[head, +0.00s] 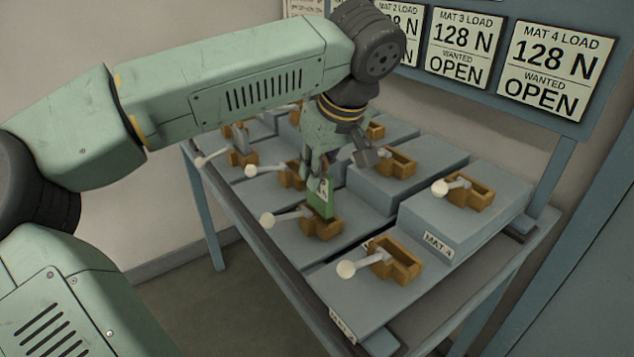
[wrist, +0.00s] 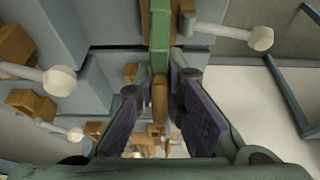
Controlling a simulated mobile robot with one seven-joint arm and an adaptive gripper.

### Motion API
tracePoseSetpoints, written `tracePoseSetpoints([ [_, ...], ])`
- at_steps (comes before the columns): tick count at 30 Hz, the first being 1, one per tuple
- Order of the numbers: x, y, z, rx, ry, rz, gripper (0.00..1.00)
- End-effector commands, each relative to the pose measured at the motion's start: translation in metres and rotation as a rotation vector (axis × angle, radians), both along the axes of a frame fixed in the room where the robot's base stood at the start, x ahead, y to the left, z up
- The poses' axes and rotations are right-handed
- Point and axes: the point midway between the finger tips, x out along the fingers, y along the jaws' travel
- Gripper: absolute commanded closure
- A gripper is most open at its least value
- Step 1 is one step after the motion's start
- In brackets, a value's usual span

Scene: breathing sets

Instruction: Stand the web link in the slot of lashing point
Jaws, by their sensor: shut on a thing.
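My gripper (head: 322,172) points down over the mats and is shut on a green plate, which I take to be the web link (head: 319,199). The plate is roughly upright, with a pale marked label near its top. Its lower end meets a brown slotted block (head: 328,229) with a white-knobbed lever; I cannot tell how deep it sits. In the wrist view, green material (wrist: 158,52) shows between and beyond the purple-padded fingers of my gripper (wrist: 159,86). No readable label shows which block is the lashing point.
Similar brown blocks with levers stand close by, one in front (head: 398,262), one on a raised box at right (head: 470,193), one behind (head: 396,163). A grey piece (head: 241,141) stands at a block further left. The sign board (head: 560,125) rises behind the table.

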Motion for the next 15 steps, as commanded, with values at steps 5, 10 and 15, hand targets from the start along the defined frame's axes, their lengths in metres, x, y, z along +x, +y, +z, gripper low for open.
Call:
tracePoseSetpoints([
  [5, 0.000, 0.000, -0.024, 0.000, 0.001, -0.001, 1.00],
  [10, 0.000, 0.000, -0.028, -0.001, -0.002, 0.000, 1.00],
  [15, 0.000, 0.000, -0.031, 0.000, -0.001, 0.000, 1.00],
])
